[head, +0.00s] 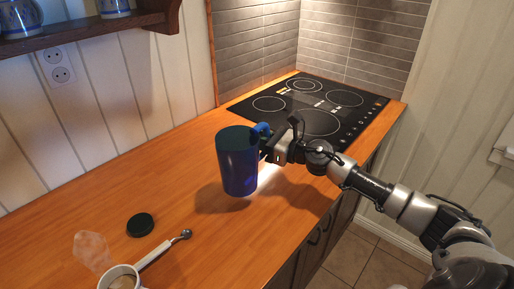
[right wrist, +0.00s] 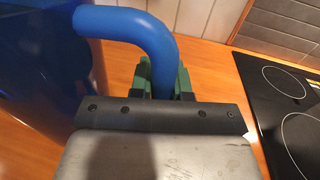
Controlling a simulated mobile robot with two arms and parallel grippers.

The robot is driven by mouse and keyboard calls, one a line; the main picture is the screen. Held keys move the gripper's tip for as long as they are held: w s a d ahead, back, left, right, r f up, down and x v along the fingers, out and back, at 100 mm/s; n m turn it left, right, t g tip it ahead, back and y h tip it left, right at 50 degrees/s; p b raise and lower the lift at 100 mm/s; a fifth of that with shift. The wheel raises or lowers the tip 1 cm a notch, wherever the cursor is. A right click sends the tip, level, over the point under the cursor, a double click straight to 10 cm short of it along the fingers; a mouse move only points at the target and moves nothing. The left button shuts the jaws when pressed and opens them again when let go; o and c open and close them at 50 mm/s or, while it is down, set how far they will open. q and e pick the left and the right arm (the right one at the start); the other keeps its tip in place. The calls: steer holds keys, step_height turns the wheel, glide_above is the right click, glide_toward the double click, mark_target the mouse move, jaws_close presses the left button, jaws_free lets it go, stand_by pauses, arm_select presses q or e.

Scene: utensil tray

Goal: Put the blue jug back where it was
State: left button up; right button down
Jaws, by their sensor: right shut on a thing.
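The blue jug (head: 237,165) is upright over the wooden counter, left of the black cooktop in the head view. Its shadow lies on the counter beside it; I cannot tell for sure whether its base touches the wood. My right gripper (head: 268,142) is shut on the jug's handle, on the jug's right side. In the right wrist view the jug's body (right wrist: 40,60) fills the left edge, and its curved handle (right wrist: 135,28) runs down between the green fingertips (right wrist: 162,80). My left gripper is not in view.
The black cooktop (head: 318,122) lies behind and right of the jug. A black lid (head: 140,225), a metal spoon (head: 165,250), a white cup (head: 121,271) and a clear object (head: 91,250) are at the front left. The wooden counter (head: 130,180) is clear left of the jug.

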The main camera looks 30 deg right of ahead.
steer(key=shift+w+a+f, duration=0.1)
steer(key=shift+w+f, duration=0.15)
steer(key=shift+f, duration=0.9)
steer(key=shift+w+a+f, duration=0.1)
steer(key=shift+w+f, duration=0.1)
steer(key=shift+f, duration=0.95)
steer(key=shift+b, duration=0.3)
steer(key=shift+f, duration=0.2)
steer(key=c, duration=1.1)
jaws_free()
steer(key=shift+s+r, duration=0.15)
steer(key=shift+r, duration=0.05)
